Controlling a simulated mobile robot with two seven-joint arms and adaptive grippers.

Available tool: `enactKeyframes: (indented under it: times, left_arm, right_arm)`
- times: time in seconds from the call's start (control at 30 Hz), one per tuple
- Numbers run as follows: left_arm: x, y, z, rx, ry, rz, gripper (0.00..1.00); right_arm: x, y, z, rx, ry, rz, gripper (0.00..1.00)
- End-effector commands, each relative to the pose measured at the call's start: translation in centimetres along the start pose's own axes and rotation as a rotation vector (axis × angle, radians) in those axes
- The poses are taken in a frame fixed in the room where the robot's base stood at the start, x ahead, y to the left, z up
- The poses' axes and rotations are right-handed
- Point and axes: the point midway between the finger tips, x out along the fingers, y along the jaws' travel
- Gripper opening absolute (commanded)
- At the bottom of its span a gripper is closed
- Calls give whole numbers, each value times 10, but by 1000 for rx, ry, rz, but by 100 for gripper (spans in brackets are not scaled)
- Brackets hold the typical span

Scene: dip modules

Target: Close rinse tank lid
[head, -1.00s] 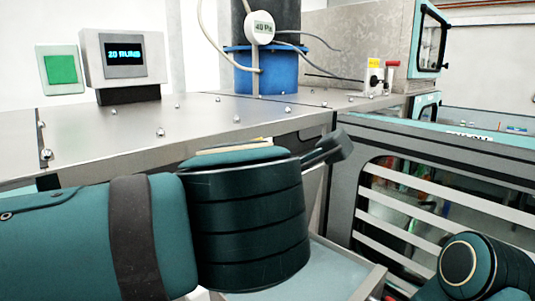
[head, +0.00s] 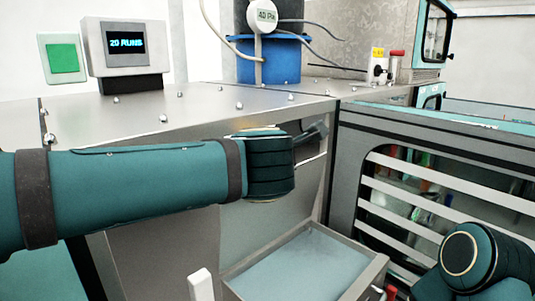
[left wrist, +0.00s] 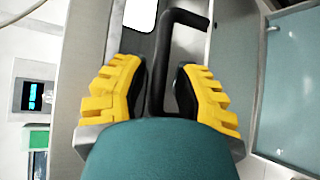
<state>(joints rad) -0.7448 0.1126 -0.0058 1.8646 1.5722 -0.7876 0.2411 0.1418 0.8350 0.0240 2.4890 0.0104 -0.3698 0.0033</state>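The rinse tank (head: 375,279) is an open, grey-rimmed basin of pale blue liquid below the steel counter in the head view; what seems to be the same basin fills the right of the left wrist view (left wrist: 290,85). A shiny steel panel, apparently the raised lid (head: 285,212), stands behind it. My left arm reaches across to it, its wrist hiding the fingers in the head view. In the left wrist view my left gripper (left wrist: 160,92) has its yellow fingers spread either side of a black bent handle (left wrist: 160,60), with a gap visible. My right gripper is out of view.
A slatted cabinet (head: 430,185) stands close to the tank's right. A white upright piece (head: 201,284) stands in front of the tank.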

Motion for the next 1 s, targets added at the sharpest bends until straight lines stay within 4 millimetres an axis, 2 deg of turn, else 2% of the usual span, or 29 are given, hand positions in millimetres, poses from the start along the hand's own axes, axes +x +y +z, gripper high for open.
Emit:
enactKeyframes:
  times: [0.33,0.37,0.43,0.47,1.0]
  left_arm:
    - [5,0,0,0,0,0,27]
    - [5,0,0,0,0,0,31]
    - [5,0,0,0,0,0,6]
    - [5,0,0,0,0,0,0]
    - [1,-5,4,17,-2,17,0]
  right_arm:
    - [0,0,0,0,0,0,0]
    - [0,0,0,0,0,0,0]
    - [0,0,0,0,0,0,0]
    - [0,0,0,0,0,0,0]
    - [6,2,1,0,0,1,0]
